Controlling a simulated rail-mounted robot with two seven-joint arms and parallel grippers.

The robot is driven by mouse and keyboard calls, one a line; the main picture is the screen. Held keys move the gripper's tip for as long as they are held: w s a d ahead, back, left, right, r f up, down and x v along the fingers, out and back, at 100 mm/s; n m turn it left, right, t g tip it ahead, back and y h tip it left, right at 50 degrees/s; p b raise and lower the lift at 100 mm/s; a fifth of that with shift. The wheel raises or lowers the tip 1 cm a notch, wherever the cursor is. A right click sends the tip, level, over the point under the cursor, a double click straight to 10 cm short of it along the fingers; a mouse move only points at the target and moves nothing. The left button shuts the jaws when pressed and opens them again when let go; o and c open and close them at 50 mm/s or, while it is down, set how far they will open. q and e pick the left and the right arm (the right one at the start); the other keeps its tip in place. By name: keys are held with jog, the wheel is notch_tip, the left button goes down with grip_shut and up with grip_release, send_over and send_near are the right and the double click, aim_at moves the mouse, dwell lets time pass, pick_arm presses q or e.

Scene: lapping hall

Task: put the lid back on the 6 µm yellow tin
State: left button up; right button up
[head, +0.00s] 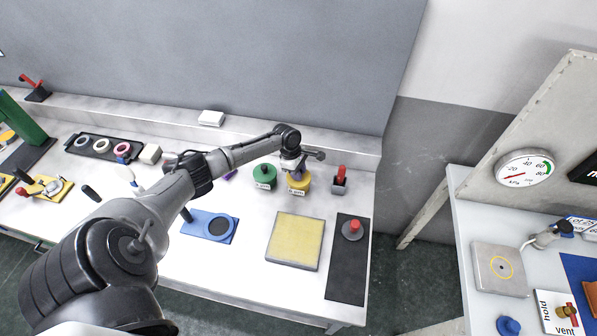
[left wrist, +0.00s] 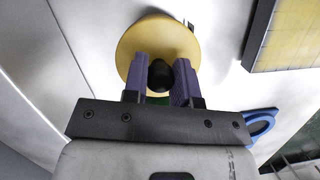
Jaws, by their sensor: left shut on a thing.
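The yellow tin (head: 299,187) stands upright at the back of the bench, with a pale label on its front. My left gripper (head: 297,172) is directly over it, pointing down. In the left wrist view the purple fingers are shut on the dark knob (left wrist: 161,74) of the round yellow lid (left wrist: 135,46). The lid is at the top of the tin; I cannot tell whether it is seated or slightly raised, because the gripper hides the join. My right gripper is not in view.
A green tin (head: 264,179) stands close on the left, and a red-handled item (head: 340,181) on the right. In front are a blue plate (head: 192,229), a yellow-topped slab (head: 294,241) and a dark mat (head: 346,275). A wall rises behind the bench.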

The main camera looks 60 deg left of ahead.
pick_arm(q)
jog(key=shift+p, duration=0.4)
jog(key=shift+f, duration=0.1)
dwell(0.6)
jog(key=shift+p, duration=0.5)
dwell(0.6)
jog(key=o, duration=1.5)
jog(key=shift+c, duration=0.2)
